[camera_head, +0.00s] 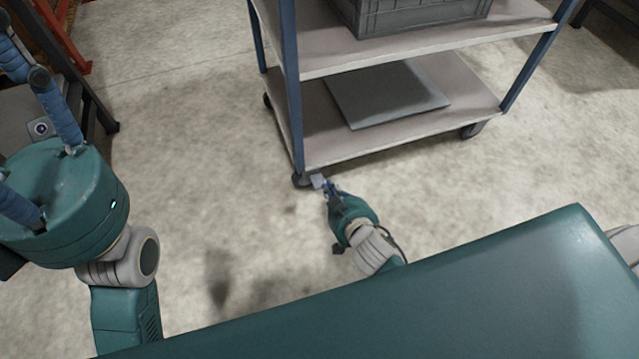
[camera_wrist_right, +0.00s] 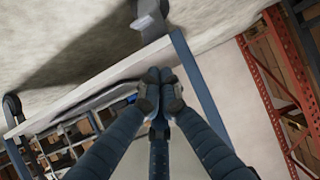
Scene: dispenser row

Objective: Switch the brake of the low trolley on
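The low trolley (camera_head: 400,150) has two pale shelves on blue posts and stands on dark casters. Its near-left caster (camera_head: 300,180) has a small light-grey tab (camera_head: 318,181), which looks like the brake pedal. A caster with a pale tab (camera_wrist_right: 146,20) also shows at the top of the right wrist view. My right gripper (camera_head: 327,186) is low at this caster, its fingers beside the tab; contact is unclear. In the wrist view its fingertips (camera_wrist_right: 160,76) are together with nothing visible between them. My left gripper (camera_head: 22,125) is at the left edge, its fingertips cut off.
A grey crate (camera_head: 415,12) stands on the upper shelf, and a flat grey panel (camera_head: 387,94) lies on the lower one. Another caster (camera_head: 472,130) is at the right. Bare concrete floor (camera_head: 190,150) surrounds the trolley. Red and dark frames stand at the upper left.

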